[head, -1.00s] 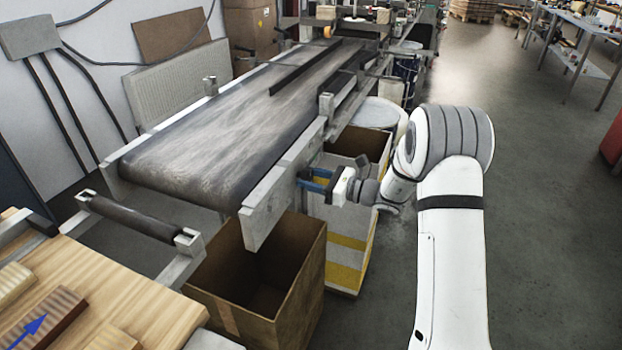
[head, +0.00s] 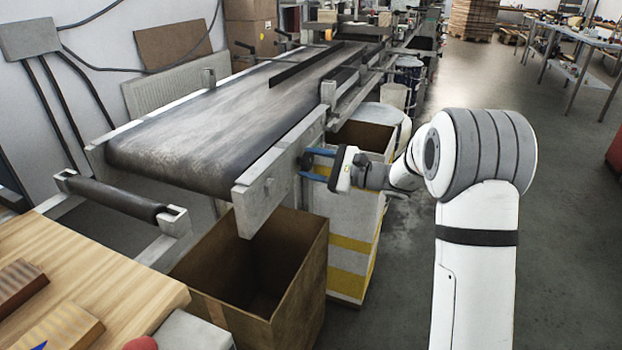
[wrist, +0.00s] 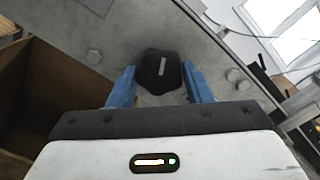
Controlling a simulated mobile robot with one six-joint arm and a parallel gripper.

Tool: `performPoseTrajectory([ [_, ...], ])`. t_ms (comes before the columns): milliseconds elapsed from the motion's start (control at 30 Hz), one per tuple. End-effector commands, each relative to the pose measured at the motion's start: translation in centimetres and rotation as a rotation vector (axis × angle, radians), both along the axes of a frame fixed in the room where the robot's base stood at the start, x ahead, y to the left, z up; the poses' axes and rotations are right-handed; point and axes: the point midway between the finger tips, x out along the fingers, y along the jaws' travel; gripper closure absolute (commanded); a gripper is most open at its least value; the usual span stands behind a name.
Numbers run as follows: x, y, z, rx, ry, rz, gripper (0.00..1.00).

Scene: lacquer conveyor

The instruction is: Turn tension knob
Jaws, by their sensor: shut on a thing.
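The tension knob (wrist: 160,71) is a black, lobed knob with a pale bar mark on its face, in the wrist view. It sits on the grey side plate (wrist: 225,105) of the conveyor. My gripper (wrist: 159,80) has its blue fingers on either side of the knob and is shut on it. In the head view, my gripper (head: 312,163) reaches the near end of the conveyor's side plate (head: 280,175) from the right. The knob is hard to make out there among the fingers.
An open cardboard box (head: 310,275) stands below the conveyor's end. A white and yellow box (head: 345,255) stands under my gripper. The belt (head: 200,130) is bare. A wooden table (head: 100,290) with blocks is at the lower left.

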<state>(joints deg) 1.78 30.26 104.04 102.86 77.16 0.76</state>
Motion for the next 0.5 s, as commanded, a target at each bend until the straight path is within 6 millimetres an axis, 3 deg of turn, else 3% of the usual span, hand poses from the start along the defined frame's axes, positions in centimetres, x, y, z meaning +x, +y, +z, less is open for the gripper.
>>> performPoseTrajectory([
  [500, 0.27, -0.42, -0.41, -0.160, -0.445, -0.010, 0.78],
])
